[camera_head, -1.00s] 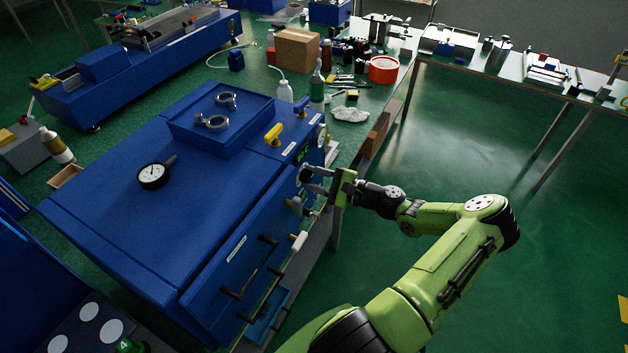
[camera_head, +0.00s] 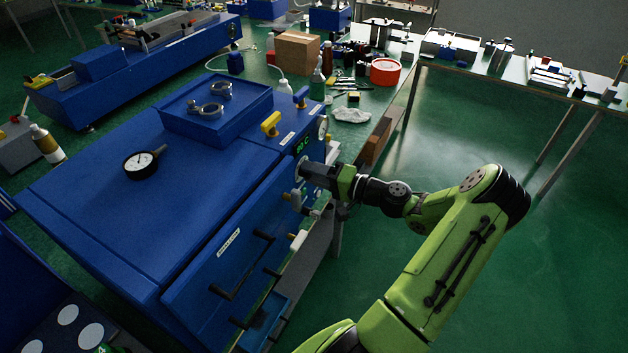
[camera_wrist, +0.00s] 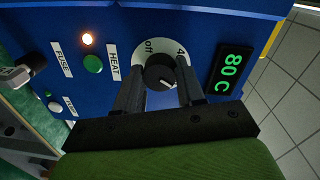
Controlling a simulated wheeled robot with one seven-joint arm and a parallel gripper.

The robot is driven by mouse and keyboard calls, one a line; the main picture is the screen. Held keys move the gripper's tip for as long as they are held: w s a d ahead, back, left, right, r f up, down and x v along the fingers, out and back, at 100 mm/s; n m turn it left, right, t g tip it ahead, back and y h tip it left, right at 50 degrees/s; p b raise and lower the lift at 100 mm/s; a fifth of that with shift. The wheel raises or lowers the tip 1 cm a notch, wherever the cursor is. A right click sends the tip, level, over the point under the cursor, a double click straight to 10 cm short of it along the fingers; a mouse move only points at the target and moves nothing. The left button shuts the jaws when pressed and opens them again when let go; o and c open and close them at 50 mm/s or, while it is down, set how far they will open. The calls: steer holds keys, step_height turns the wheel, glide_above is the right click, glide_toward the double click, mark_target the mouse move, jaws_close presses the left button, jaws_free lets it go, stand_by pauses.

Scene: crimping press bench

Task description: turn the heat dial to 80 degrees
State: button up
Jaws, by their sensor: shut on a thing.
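The heat dial (camera_wrist: 160,72) is a black round knob on a white scale plate marked "off" and "4", with a white pointer line on the knob. The blue press (camera_head: 215,185) carries it on its front panel; in the head view my gripper hides the dial. My gripper (camera_wrist: 160,85) is shut on the dial, one finger on each side of the knob. A green digital display (camera_wrist: 232,73) beside the dial reads "80 C"; in the head view the display (camera_head: 302,142) is small and lit green.
A lit orange lamp (camera_wrist: 87,39), a green button (camera_wrist: 93,64) and a "HEAT" label (camera_wrist: 113,64) sit left of the dial. Black handles (camera_head: 240,265) stick out from the press front below my gripper. A pressure gauge (camera_head: 140,165) lies on top.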

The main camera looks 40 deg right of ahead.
steer(key=n+b, duration=0.1)
steer(key=b, duration=0.1)
steer(key=n+b, duration=0.2)
steer(key=shift+f+n, duration=0.3)
steer(key=shift+f, duration=0.05)
steer(key=n+b, duration=0.4)
steer(key=b, duration=0.2)
steer(key=shift+f+h, duration=0.15)
steer(key=shift+h, duration=0.15)
steer(key=n+b, duration=0.4)
steer(key=b, duration=0.2)
steer(key=shift+n+t+h+b, duration=0.3)
steer(key=shift+n+b, duration=0.5)
steer(key=shift+b, duration=0.3)
steer(key=shift+r, duration=0.2)
steer(key=o, duration=1)
steer(key=shift+r, duration=0.1)
steer(key=shift+o, duration=0.2)
